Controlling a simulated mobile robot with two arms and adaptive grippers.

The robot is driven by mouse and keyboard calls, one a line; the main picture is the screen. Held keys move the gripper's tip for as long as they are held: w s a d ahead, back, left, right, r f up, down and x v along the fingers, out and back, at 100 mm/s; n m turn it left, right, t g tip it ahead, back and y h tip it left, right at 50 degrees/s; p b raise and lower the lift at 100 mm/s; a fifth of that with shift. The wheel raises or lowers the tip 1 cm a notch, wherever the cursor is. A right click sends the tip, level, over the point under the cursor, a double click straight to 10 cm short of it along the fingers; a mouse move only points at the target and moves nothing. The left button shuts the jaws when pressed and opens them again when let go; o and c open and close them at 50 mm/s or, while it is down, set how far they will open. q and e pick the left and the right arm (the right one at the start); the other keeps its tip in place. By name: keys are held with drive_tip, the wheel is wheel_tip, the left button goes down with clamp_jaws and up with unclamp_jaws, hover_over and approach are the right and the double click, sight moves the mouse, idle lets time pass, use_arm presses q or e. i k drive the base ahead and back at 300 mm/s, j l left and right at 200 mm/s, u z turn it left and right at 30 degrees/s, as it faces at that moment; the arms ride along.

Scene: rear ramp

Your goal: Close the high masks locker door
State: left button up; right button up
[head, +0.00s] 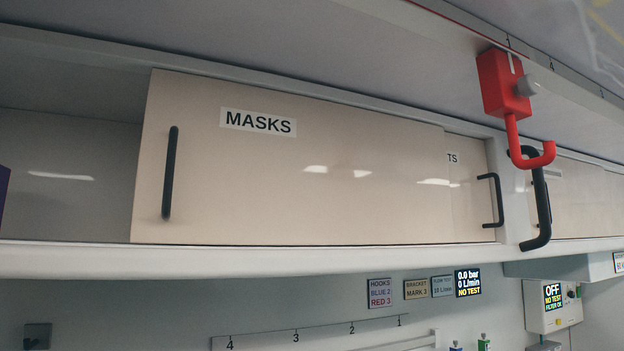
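The masks locker door (300,190) is a beige sliding panel high on the wall, labelled MASKS. A black vertical handle (170,173) is near its left edge. The door stands open: the locker's grey interior (70,170) shows to its left. Its right part overlaps another beige door (470,190), whose label shows only "TS". Neither of my grippers is in the head view.
A red hook on a bracket (503,88) hangs from the rail at upper right, with a black grab handle (541,205) by it. A purple object (3,190) shows at the locker's left edge. Signs, a numbered rail (310,332) and a control box (552,305) are below.

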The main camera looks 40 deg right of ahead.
sight(221, 162)
drive_tip(key=i+z, duration=0.35)
drive_tip(key=i+j+z, duration=0.1)
drive_tip(key=z, duration=0.25)
drive_tip(key=i+j+z, duration=0.15)
drive_tip(key=i+z, duration=0.2)
